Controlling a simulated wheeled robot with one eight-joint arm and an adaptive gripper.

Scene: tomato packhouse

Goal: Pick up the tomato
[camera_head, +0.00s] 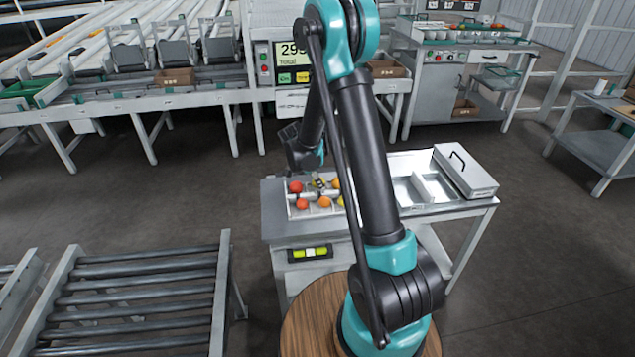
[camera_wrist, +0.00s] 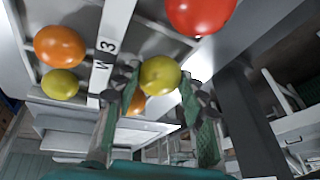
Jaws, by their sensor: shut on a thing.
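My gripper (camera_wrist: 160,95) is shut on a yellow-green tomato (camera_wrist: 160,74), which sits between its two green fingertips in the wrist view. In the head view my gripper (camera_head: 318,186) is small and partly hidden by my arm, low over the divided tray (camera_head: 290,211). Whether the held tomato touches the tray is hard to tell. Other tomatoes lie around it: a red one (camera_wrist: 199,12), an orange one (camera_wrist: 60,46) and a yellow-green one (camera_wrist: 61,83). Another orange tomato (camera_wrist: 137,102) is partly hidden behind the left finger.
The tray has low dividers and a label (camera_wrist: 106,45) close to the left finger. To the right on the same bench stand an open metal bin (camera_head: 425,187) and a lidded box (camera_head: 466,172). My arm hides the bench's middle. A roller conveyor (camera_head: 135,300) stands at the front left.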

